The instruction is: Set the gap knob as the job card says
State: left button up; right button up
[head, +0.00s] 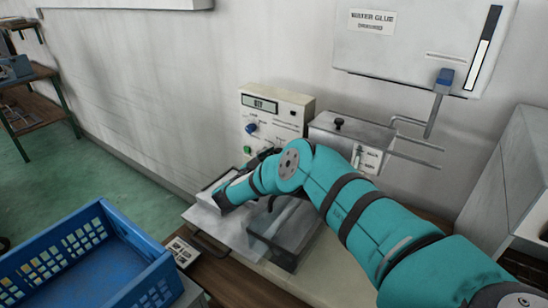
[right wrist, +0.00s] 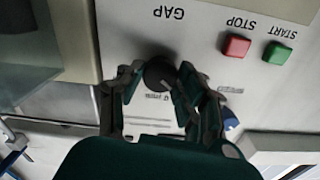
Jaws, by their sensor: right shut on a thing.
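The gap knob (right wrist: 158,73) is dark and round, under the word GAP, which appears upside down in the right wrist view. My right gripper (right wrist: 159,80) is shut on the knob, with one finger on each side of it. Small print beside the knob is partly covered by the fingers and too small to read. In the head view my teal right arm hides the knob. The machine's cream panel (head: 291,110) shows a small lit display (head: 264,104), whose characters I cannot read surely. I cannot make out a readable job card. My left gripper is out of view.
A red STOP button (right wrist: 236,46) and a green START button (right wrist: 277,53) sit close to the knob. A blue knob (head: 251,128) is on the panel. A blue crate (head: 95,262) stands at lower left. A small marked card (head: 183,251) lies on the wooden bench.

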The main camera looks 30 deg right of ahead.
jog(key=shift+a+f+n, duration=0.1)
jog(key=shift+n, duration=0.8)
jog(key=o, duration=1.2)
jog(key=shift+c, duration=0.2)
jog(key=v, duration=1.2)
